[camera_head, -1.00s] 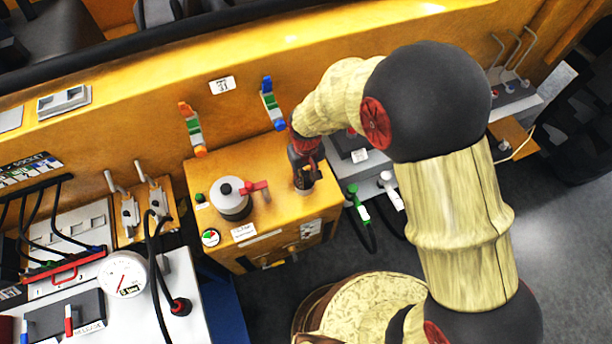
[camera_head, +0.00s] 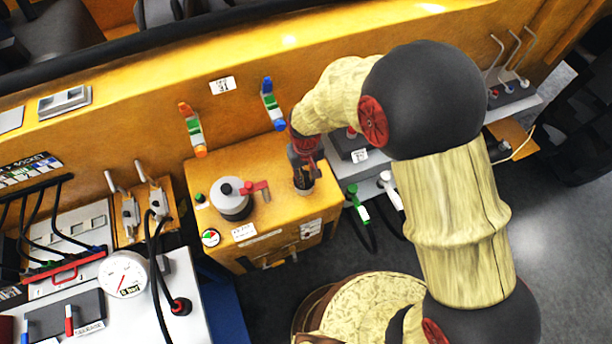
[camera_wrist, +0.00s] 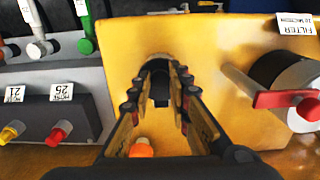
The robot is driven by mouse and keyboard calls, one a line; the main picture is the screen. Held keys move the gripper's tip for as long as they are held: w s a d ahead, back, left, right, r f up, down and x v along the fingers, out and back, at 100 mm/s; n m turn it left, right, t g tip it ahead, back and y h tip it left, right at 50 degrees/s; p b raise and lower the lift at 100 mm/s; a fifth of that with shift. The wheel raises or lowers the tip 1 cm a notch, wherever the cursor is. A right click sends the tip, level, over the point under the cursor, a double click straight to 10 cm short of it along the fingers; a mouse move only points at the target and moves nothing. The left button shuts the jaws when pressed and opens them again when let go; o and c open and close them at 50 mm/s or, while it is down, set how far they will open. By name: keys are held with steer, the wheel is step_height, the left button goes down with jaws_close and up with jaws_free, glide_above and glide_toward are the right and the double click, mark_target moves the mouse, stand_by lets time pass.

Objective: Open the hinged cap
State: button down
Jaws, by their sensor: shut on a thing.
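The yellow box (camera_head: 240,165) stands against the machine wall, its top face up. My gripper (camera_head: 303,182) is pointed down at the right part of this top. In the wrist view the gripper (camera_wrist: 160,88) has its two fingers close together on either side of a small dark part (camera_wrist: 159,98), which looks like the cap. The fingers are shut on it. A rounded notch in the yellow surface shows just beyond it. The fingers hide most of the cap, so I cannot tell its hinge or how far it is tilted.
A filter housing (camera_head: 232,204) with a red lever (camera_head: 256,188) stands on the box to the left of my gripper. Grey valve blocks (camera_head: 372,180) with a green handle (camera_head: 358,204) are to the right.

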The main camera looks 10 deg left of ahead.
steer(key=shift+w+a+r+g+h+p, duration=0.3)
steer(key=shift+w+r+g+h+p, duration=0.25)
steer(key=shift+g+p, duration=0.4)
steer(key=shift+w+a+r+g+h+p, duration=0.2)
steer(key=shift+w+g+h+p, duration=0.1)
steer(key=shift+g+p, duration=0.2)
steer(key=shift+w+a+r+g+h+p, duration=0.15)
steer(key=shift+w+r+g+h+p, duration=0.15)
steer(key=shift+g, duration=0.25)
steer(key=shift+s+f, duration=0.1)
steer(key=c, duration=1.7)
jaws_free()
steer(key=shift+o, duration=0.2)
steer(key=v, duration=1.2)
